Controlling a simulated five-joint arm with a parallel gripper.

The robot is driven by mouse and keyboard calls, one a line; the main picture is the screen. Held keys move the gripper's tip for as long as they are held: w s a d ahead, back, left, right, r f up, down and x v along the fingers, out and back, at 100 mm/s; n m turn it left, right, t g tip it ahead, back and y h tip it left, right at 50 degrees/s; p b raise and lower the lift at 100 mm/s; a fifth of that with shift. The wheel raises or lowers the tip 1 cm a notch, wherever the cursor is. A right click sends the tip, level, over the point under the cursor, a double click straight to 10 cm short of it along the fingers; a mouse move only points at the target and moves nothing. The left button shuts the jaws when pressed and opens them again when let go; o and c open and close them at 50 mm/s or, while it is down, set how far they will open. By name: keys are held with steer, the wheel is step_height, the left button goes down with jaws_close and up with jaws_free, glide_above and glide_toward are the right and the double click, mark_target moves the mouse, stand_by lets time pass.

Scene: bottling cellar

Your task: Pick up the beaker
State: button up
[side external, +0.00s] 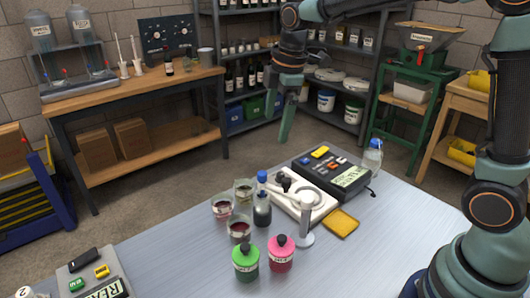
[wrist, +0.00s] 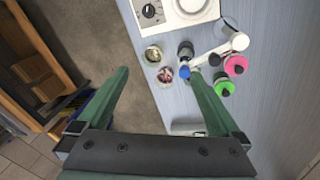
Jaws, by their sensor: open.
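Three small glass beakers stand close together on the grey table. One with dark red contents (side external: 222,208) is at the left, a paler one (side external: 244,189) is behind, and one with red contents (side external: 239,231) is in front. I cannot tell which one the task means. In the wrist view I see an olive-toned glass (wrist: 153,55) and a reddish glass (wrist: 165,75); any other may be hidden by a finger. My gripper (side external: 284,138) is open and empty, well above the table and behind the beakers.
A blue-capped dark bottle (side external: 262,209) stands right of the beakers, with green (side external: 245,262) and pink (side external: 281,255) bottles in front. A white device with a post (side external: 306,226), a black meter (side external: 333,173) and a yellow pad (side external: 341,222) are further right.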

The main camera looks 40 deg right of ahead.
steer(key=w+a+f+n+g, duration=0.2)
steer(key=w+a+f+n, duration=0.2)
steer(key=w+f+n, duration=0.4)
glide_above(244, 184)
steer(key=s, duration=0.3)
step_height(244, 184, down, 8)
steer(key=shift+w+a+f, duration=0.15)
steer(key=shift+a+f, duration=0.05)
steer(key=shift+f, duration=0.7)
steer(key=shift+w+a+f, duration=0.2)
steer(key=shift+f, duration=0.75)
steer(key=shift+w+a+f, duration=0.15)
steer(key=shift+a+f, duration=0.05)
steer(key=shift+f, duration=0.7)
steer(key=c, duration=1.4)
steer(key=shift+r, duration=0.1)
